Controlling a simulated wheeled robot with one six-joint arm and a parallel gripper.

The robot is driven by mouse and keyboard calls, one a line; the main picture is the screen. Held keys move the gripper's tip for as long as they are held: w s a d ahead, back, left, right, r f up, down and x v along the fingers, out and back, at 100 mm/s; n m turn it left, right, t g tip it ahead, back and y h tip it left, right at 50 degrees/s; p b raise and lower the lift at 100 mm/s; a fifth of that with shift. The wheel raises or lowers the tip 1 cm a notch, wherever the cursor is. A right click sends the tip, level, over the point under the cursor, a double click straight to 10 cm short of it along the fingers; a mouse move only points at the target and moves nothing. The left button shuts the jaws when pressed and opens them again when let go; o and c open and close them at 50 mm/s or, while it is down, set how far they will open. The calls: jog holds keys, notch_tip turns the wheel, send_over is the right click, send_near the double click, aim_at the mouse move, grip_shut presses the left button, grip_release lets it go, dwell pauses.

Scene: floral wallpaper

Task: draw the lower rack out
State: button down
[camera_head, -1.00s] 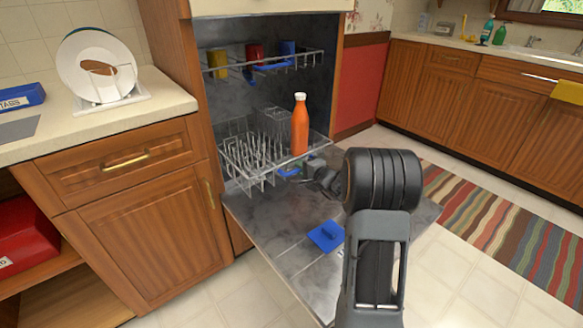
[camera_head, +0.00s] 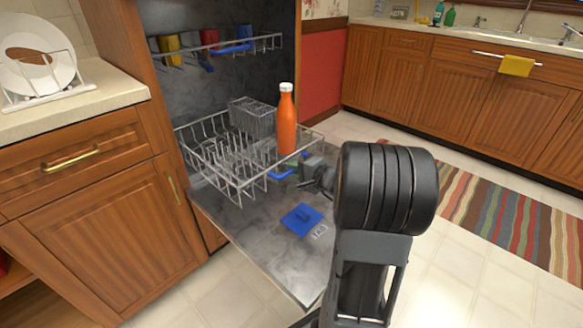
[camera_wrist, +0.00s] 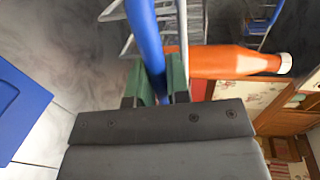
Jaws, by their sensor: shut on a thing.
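The lower rack (camera_head: 222,176) is a grey wire basket above the open dishwasher door, standing partly out of the cavity. It holds a wire cutlery basket (camera_head: 252,117) and an upright orange bottle (camera_head: 287,120) with a white cap. A blue handle (camera_head: 281,174) is on the rack's front. My gripper (camera_head: 298,168) is at this handle, partly hidden by my arm. In the wrist view my gripper (camera_wrist: 160,88) has green fingers shut on the blue handle (camera_wrist: 146,40), with the rack wires (camera_wrist: 183,22) and the orange bottle (camera_wrist: 222,62) just beyond.
The open door (camera_head: 255,225) lies flat below the rack, with a blue square piece (camera_head: 302,219) on it. The upper rack (camera_head: 225,48) holds several cups. A cabinet (camera_head: 110,220) stands close at left. A striped rug (camera_head: 515,220) lies at right on open floor.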

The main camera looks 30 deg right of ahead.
jog(key=shift+d, duration=0.1)
jog(key=c, duration=1.1)
grip_release()
jog(key=shift+s, duration=0.15)
jog(key=p+v, duration=0.3)
jog(key=v, duration=1)
jog(key=shift+s, duration=0.3)
jog(key=shift+r, duration=0.15)
jog(key=s+a+r+n+g+y+p, duration=0.1)
jog(key=a+r+n+g+y+p, duration=0.2)
jog(key=a+r+n+g+p, duration=0.95)
jog(key=s+a+r+n+h+p, duration=0.1)
jog(key=s+a+r+h+p, duration=0.1)
jog(key=r+p, duration=0.8)
jog(key=s+a+r+n+h+p, duration=0.1)
jog(key=a+r+h+p, duration=0.4)
jog(key=r+p, duration=0.6)
jog(key=shift+s+a+t+p, duration=0.55)
jog(key=shift+s+a, duration=0.25)
jog(key=shift+a, duration=0.3)
